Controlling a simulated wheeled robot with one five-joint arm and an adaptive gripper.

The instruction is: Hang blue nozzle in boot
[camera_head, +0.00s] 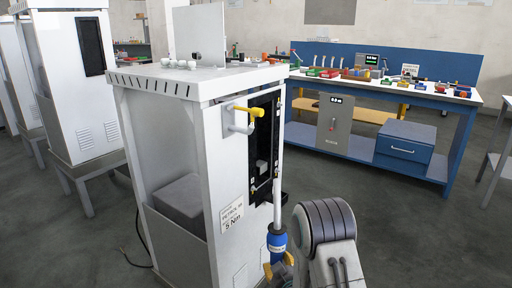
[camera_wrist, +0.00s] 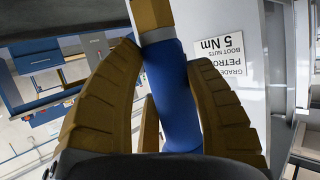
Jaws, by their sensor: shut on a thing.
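The blue nozzle (camera_head: 277,239) is upright in the head view, in front of the right side of the white dispenser frame. A pale tube rises above its blue body. My gripper (camera_head: 276,268) is shut on it from below, partly hidden by my arm. In the wrist view, the tan ridged fingers of my gripper (camera_wrist: 166,60) close around the blue nozzle (camera_wrist: 178,95), with a grey collar and a tan part above the blue. A tall black recessed panel (camera_head: 264,150), perhaps holding the boot, is on the dispenser front. I cannot tell whether the nozzle touches the dispenser.
A yellow handle-like fitting on a pipe (camera_head: 246,111) sticks out from the dispenser's upper side. A label reading 5 Nm (camera_head: 232,215) is lower down. A blue workbench (camera_head: 385,85) with small parts stands behind.

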